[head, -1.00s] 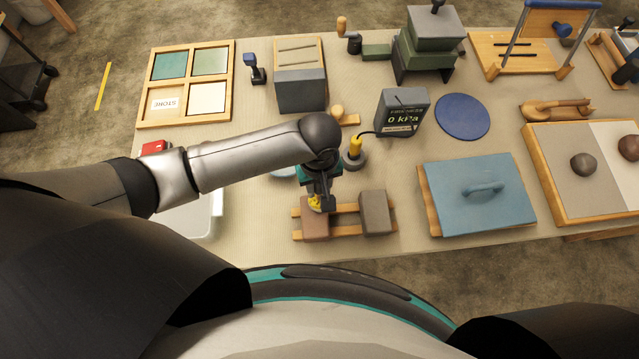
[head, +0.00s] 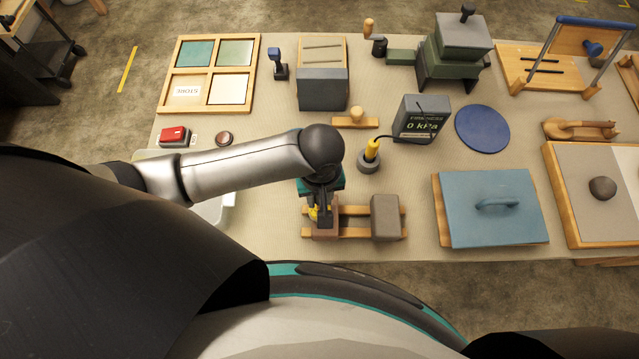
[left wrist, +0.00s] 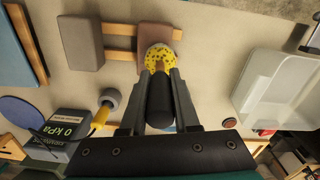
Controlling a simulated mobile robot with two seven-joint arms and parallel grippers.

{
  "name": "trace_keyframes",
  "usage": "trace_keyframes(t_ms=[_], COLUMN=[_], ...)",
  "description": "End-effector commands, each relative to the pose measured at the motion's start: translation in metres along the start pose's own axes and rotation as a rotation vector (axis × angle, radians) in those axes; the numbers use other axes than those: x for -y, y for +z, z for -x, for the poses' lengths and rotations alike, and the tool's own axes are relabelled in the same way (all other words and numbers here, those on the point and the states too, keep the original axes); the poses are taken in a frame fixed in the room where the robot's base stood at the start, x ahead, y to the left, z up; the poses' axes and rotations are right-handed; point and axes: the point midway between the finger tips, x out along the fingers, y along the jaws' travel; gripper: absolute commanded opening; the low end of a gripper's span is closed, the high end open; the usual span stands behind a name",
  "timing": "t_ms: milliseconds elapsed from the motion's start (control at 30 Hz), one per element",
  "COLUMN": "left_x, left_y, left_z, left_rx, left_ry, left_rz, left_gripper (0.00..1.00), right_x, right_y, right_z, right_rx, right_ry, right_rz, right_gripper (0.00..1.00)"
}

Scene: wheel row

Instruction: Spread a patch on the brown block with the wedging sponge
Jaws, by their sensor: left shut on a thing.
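The brown block (head: 325,234) lies at the left end of a wooden rack (head: 355,233) near the table's front edge. My left gripper (head: 320,212) is above it, pointing down, and hides part of its top. In the left wrist view the fingers (left wrist: 160,76) are shut on the yellow, dark-speckled wedging sponge (left wrist: 160,56). The sponge overlaps the brown block (left wrist: 158,36) in that view. I cannot tell whether it touches the block's top. In the head view only a little of the sponge (head: 312,213) shows. My right gripper is not in view.
A grey block (head: 385,217) sits on the rack's right end. A firmness gauge (head: 420,120) with a yellow probe (head: 371,150) stands behind, reading 0 kPa. A blue board (head: 488,225) lies right; a white tub (left wrist: 275,85) is on the other side.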

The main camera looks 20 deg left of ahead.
Motion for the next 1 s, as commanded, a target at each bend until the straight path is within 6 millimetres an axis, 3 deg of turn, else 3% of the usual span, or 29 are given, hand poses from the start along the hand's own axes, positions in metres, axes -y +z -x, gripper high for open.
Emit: trace_keyframes(t_ms=[367, 1000], left_x=[0.0, 0.0], left_y=[0.0, -0.001], left_z=[-0.012, -0.016], left_rx=[0.002, 0.0], left_ry=[0.0, 0.001], left_rz=[0.0, 0.001], left_gripper=[0.0, 0.0], right_x=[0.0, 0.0], right_y=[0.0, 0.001], right_z=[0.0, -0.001], right_rx=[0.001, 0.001], right_ry=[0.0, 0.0], right_rz=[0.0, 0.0], right_gripper=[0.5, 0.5])
